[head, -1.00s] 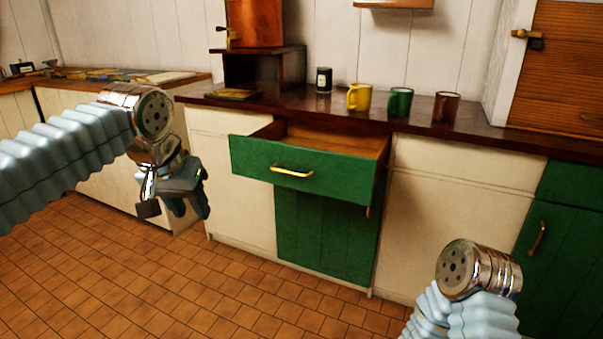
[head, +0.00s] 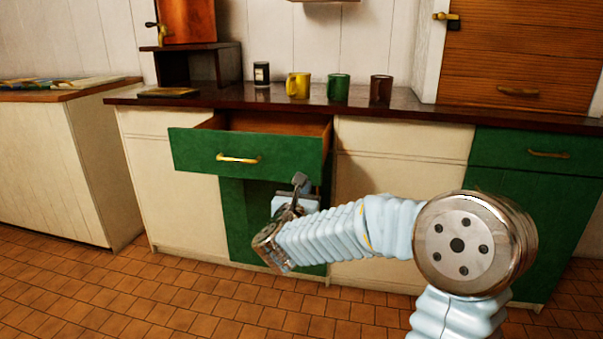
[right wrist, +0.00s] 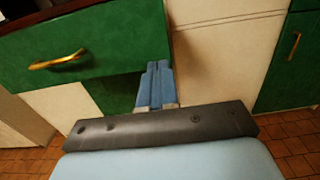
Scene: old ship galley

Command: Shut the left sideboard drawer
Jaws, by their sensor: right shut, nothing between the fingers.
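The left sideboard drawer (head: 250,152) has a green front and a brass handle (head: 239,159). It stands pulled well out, with its empty-looking inside showing. In the right wrist view the drawer front (right wrist: 120,45) fills the upper left. My right gripper (head: 300,182) is just in front of and below the drawer's lower right part in the head view. In the right wrist view its blue fingers (right wrist: 157,85) are together and empty, by the drawer front's right end. I cannot tell whether they touch it. My left gripper is out of view.
The dark countertop (head: 400,108) holds a yellow mug (head: 298,86), a green mug (head: 338,89), a brown mug (head: 381,89) and a dark jar (head: 261,75). A closed green drawer (head: 510,150) is at right. The tiled floor (head: 180,300) in front is clear.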

